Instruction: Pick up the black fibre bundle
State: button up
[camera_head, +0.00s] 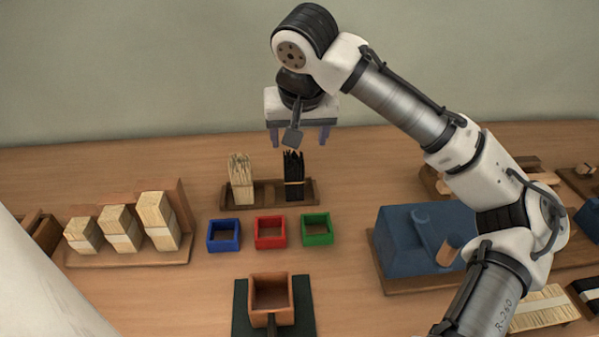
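My gripper (299,137) is above the black bundle in the picture, pointing down. Its two fingers are spread apart with nothing between them. They look clear of the bundle's top, though the exact height gap is hard to judge from this view.
Blue (223,236), red (270,232) and green (317,230) open boxes stand in front of the holder. A wooden box (271,293) sits on a dark mat nearer. Several pale blocks (120,229) stand in a rack at left. A blue machine (418,240) stands at right.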

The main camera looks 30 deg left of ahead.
aim_at(294, 161)
jog(key=x, duration=0.6)
jog(key=shift+a+f, duration=0.15)
jog(key=shift+f, duration=0.05)
jog(key=shift+w+a+r+p+x, duration=0.1)
jog(key=shift+a+p+x, duration=0.1)
jog(key=shift+x, duration=0.7)
jog(key=shift+w+a+r+p+x, duration=0.1)
jog(key=shift+a+x, duration=0.05)
jog(key=shift+x, duration=0.75)
jog(key=shift+w+a+p+x, duration=0.1)
jog(key=shift+a+x, duration=0.1)
jog(key=shift+x, duration=0.7)
jog(key=shift+s, duration=0.1)
jog(key=shift+c, duration=0.5)
jog(key=c, duration=1)
